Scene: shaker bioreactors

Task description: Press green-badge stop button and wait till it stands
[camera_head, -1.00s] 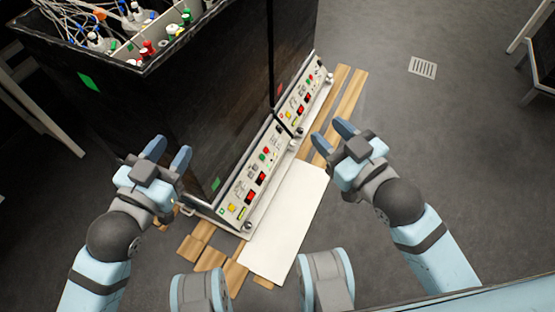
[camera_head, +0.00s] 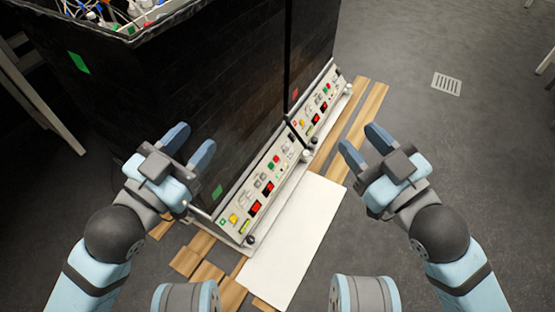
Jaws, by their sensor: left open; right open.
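The dark shaker cabinet (camera_head: 190,90) bears a green badge (camera_head: 217,191) low on its near part and a red badge (camera_head: 295,94) on its far part. Below the green badge runs the near control panel (camera_head: 238,233), with small red, green and yellow buttons and red displays; its labels are too small to read. The far control panel (camera_head: 323,92) continues behind it. My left gripper (camera_head: 190,147) is open and empty, in front of the cabinet's dark side in the picture. My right gripper (camera_head: 363,142) is open and empty, right of the panels. Neither appears to touch a button.
Another green badge (camera_head: 78,63) is higher on the cabinet's left side. Bottles and tubing (camera_head: 120,12) show in its open top. A white board (camera_head: 290,245) and wooden planks (camera_head: 195,250) lie along the panels' foot. Grey floor (camera_head: 470,160) at right is clear around a drain grate (camera_head: 446,84).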

